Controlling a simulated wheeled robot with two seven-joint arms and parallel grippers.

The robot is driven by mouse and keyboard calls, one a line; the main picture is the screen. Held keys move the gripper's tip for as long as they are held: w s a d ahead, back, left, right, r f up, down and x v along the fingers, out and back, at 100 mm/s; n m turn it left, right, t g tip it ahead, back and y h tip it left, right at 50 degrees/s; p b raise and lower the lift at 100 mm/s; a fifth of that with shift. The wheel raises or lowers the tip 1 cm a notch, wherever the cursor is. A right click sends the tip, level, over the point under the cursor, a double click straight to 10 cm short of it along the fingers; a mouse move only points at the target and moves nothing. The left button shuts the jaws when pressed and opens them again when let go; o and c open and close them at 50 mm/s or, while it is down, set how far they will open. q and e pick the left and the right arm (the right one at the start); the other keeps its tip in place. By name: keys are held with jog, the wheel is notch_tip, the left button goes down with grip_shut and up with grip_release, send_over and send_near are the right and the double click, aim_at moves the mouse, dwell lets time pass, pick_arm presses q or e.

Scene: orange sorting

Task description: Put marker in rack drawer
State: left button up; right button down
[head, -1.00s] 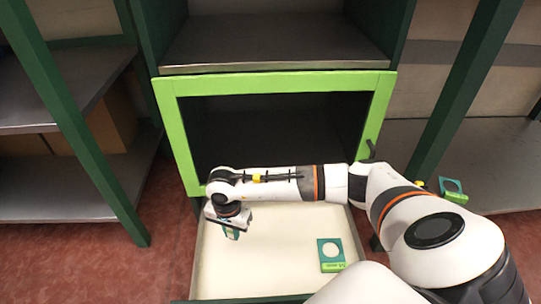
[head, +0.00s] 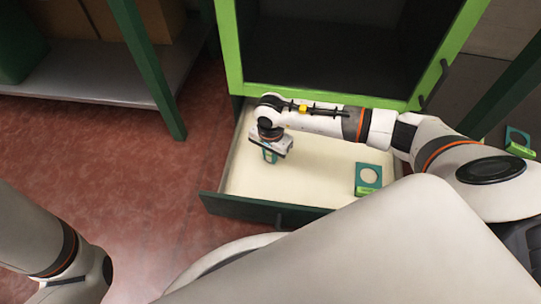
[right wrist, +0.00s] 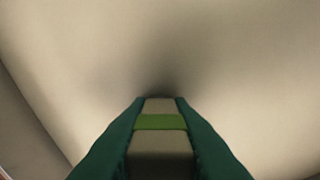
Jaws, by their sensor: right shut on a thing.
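The rack drawer (head: 238,206) is pulled open, with a dark green front and a pale, nearly bare floor. My right gripper (head: 271,153) is over the left part of the drawer, pointing down. My left gripper is out of view.
The bright green rack frame (head: 235,75) stands behind the drawer, around a dark compartment. A grey shelf (head: 120,90) with a dark green post stands at left. Red floor is clear left of the drawer.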

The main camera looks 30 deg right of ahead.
jog(key=c, duration=1.8)
grip_release()
jog(key=shift+f, duration=0.1)
jog(key=o, duration=0.5)
